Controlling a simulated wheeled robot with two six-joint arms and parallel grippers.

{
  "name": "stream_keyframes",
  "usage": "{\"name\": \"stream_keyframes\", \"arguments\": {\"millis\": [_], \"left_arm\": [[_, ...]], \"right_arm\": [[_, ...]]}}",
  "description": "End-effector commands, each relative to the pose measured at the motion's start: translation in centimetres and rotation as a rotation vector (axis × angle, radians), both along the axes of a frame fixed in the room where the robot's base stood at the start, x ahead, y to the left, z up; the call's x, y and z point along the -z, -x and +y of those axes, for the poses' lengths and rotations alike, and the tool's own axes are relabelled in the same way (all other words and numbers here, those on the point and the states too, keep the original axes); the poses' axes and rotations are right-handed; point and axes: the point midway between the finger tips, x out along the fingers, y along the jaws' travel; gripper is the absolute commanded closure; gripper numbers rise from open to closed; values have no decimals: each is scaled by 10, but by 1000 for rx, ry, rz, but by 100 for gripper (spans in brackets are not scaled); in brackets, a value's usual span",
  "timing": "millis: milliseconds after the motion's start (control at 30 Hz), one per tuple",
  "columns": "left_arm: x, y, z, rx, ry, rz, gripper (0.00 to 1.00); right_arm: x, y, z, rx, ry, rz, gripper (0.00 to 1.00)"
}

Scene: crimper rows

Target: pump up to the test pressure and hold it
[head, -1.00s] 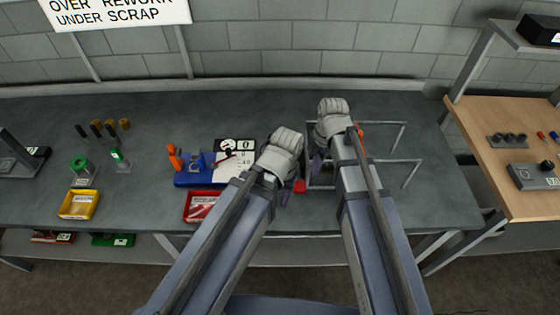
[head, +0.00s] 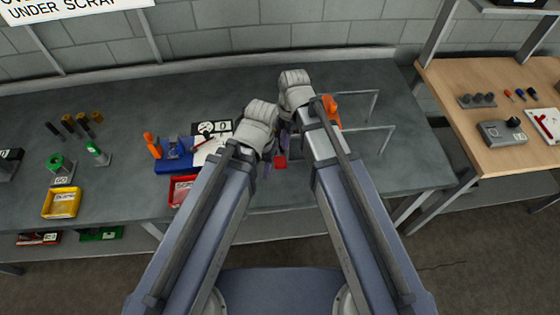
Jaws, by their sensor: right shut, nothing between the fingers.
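My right gripper (head: 287,137) is low over the grey bench, left of the metal rails, and is shut and empty. My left gripper (head: 267,168) is just left of a small red block (head: 280,162); its wrist hides most of its fingers, so I cannot tell how far open it is. An orange part (head: 332,106) shows behind my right forearm, its lower end hidden. A blue fixture (head: 174,166) with an upright orange handle (head: 152,144) stands to the left. I cannot read the dial.
Thin metal rails (head: 372,128) stand right of my arms. A red bin (head: 182,188) and a yellow bin (head: 62,203) sit at the bench's front edge. Green and brass parts stand at left. A wooden table (head: 490,110) is at right. The rear bench is clear.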

Motion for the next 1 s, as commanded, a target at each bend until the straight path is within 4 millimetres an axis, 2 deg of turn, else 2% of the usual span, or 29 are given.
{"name": "stream_keyframes", "arguments": {"millis": [500,633,1000], "left_arm": [[60,0,0,13,-2,1,48],[66,0,0,15,-2,1,48],[65,0,0,15,-2,1,48]], "right_arm": [[60,2,5,0,0,0,100],[66,3,6,0,0,0,100],[65,3,6,0,0,0,100]]}}
